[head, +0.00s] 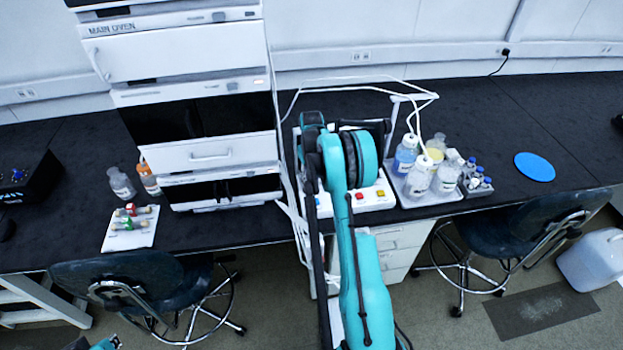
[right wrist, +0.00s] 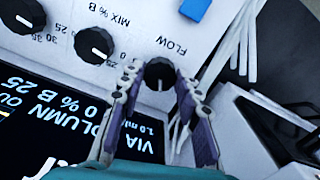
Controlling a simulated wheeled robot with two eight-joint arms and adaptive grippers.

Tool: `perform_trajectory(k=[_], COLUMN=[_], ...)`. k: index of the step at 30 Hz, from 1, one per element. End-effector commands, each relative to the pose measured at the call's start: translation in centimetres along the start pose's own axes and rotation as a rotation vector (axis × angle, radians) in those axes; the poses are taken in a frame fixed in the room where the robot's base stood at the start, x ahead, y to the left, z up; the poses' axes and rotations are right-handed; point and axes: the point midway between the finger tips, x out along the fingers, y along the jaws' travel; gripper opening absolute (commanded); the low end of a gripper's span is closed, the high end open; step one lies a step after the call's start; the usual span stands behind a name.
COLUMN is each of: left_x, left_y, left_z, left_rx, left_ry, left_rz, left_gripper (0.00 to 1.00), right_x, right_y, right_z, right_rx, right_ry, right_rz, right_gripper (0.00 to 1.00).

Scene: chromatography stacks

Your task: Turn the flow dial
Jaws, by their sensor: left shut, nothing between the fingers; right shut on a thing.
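The flow dial (right wrist: 159,72) is a black knob with a white pointer mark on a white panel, beside the upside-down label FLOW. In the right wrist view my right gripper (right wrist: 157,86) has its two purple-grey fingers on either side of the dial, shut on it. In the head view my right arm covers that gripper and the dial. My left gripper (head: 80,343) is only just visible at the bottom left edge, low and away from the bench, shut and empty.
Two other black knobs (right wrist: 94,45) and a dark display (right wrist: 60,125) are near the dial. White tubes (right wrist: 245,40) run close by on the right. A tray of bottles (head: 430,199) stands right of the instrument, the oven stack (head: 195,55) left. Chairs (head: 125,275) stand in front.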

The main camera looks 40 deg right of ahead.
Motion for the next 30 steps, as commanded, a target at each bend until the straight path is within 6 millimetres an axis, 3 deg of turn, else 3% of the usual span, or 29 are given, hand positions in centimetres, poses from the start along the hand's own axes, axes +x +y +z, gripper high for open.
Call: perform_trajectory(k=[30], left_x=[0.93], left_y=[0.00], left_z=[0.67], left_rx=[0.000], left_ry=[0.000], left_rz=[0.000], left_gripper=[0.00], right_x=[0.04], right_y=[-0.01], right_z=[0.00], right_rx=[0.932], right_ry=[0.000], right_rz=[0.000], right_gripper=[0.04])
